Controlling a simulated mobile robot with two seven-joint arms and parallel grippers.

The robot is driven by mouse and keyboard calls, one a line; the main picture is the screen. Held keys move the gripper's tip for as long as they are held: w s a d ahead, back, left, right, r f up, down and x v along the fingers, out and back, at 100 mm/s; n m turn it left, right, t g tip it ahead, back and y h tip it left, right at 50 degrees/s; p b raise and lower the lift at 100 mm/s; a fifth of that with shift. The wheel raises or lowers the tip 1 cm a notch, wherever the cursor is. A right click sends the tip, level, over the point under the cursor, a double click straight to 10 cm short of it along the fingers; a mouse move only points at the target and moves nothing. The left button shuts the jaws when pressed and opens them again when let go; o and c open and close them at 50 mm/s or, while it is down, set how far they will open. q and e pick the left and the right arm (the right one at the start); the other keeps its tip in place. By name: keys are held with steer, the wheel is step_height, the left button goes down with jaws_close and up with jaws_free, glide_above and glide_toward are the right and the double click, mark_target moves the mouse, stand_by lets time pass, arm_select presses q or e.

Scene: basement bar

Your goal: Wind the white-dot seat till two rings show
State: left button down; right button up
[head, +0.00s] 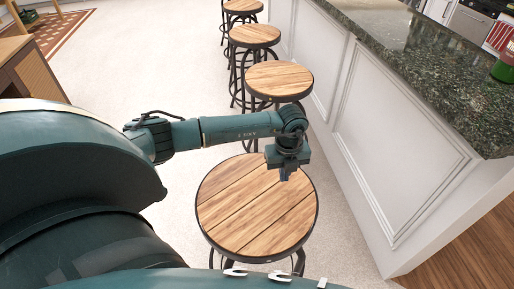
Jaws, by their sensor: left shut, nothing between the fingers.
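The nearest stool has a round wooden plank seat (240,218) with a dark metal rim, at the lower middle of the head view. My left gripper (286,174) reaches in from the left and points down over the right far part of this seat. Its fingers are shut and empty; I cannot tell whether the tips touch the wood. Three more wooden stool seats stand in a row behind: a second (279,79), a third (254,34) and a fourth (243,5). I make out no white dot on any seat. No rings show; the nearest stool's stem is hidden under its seat. My right gripper is out of view.
A white panelled bar (400,150) with a dark speckled stone top (425,75) runs close along the right of the stools. A wooden cabinet (30,70) stands at the upper left. Pale floor (150,60) lies open left of the stools.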

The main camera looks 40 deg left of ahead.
arm_select(q)
steer(key=s+a+p, duration=0.1)
steer(key=s+a, duration=0.2)
steer(key=s, duration=0.2)
steer(key=s+a+p, duration=0.1)
steer(key=s+a, duration=0.2)
steer(key=s, duration=0.3)
steer(key=s+a+p, duration=0.1)
steer(key=s+a, duration=0.2)
steer(key=s, duration=0.3)
steer(key=shift+a, duration=0.4)
steer(key=w+d, duration=0.1)
steer(key=d, duration=0.3)
steer(key=w+d, duration=0.1)
steer(key=d, duration=0.4)
steer(key=w+d, duration=0.2)
steer(key=d, duration=0.3)
steer(key=shift+b, duration=0.4)
steer(key=shift+w+d, duration=0.1)
steer(key=shift+d, duration=0.5)
steer(key=shift+f, duration=0.15)
steer(key=shift+f, duration=1.5)
